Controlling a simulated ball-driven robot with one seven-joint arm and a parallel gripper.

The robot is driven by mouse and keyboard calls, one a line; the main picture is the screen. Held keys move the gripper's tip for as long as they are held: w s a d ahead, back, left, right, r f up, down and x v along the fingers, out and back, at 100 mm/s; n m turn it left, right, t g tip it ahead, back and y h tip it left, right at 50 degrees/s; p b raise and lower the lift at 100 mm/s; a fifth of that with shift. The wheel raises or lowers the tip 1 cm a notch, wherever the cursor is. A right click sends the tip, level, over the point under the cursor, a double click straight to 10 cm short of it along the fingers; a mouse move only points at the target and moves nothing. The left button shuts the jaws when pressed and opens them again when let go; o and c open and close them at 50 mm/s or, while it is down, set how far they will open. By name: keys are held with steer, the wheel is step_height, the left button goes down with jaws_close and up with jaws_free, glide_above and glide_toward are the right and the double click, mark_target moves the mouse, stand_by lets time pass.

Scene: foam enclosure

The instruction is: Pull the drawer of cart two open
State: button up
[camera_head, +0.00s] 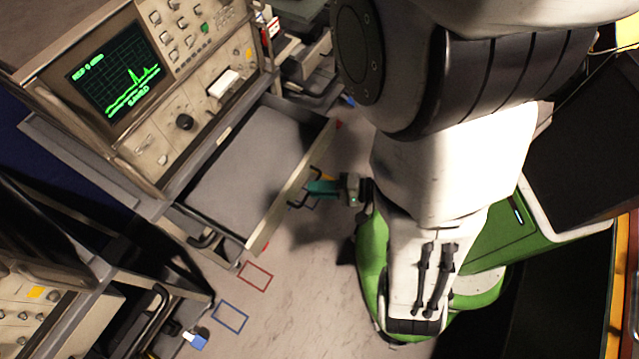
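A grey cart carries an instrument with a green-trace screen (115,72). Its wide, shallow drawer (250,165) stands pulled out toward the right and looks empty. The drawer's front panel (283,203) faces my arm and has a dark handle (293,205). My gripper (310,188), with teal fingers, is at the handle, at about the middle of the front panel. The fingertips overlap the handle in this view, and I cannot tell whether they are closed around it. No cart number is readable here.
Another cart (60,310) with a dark handle stands at the lower left. More equipment (305,60) stands at the top, behind the drawer. Red (255,276) and blue (230,317) outlines mark the floor. Floor (300,290) is clear between the drawer and my green base.

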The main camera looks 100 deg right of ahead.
steer(key=shift+o, duration=1)
steer(key=shift+s, duration=0.1)
steer(key=b+v, duration=0.2)
steer(key=v, duration=0.8)
steer(key=shift+s, duration=0.25)
steer(key=shift+r, duration=0.1)
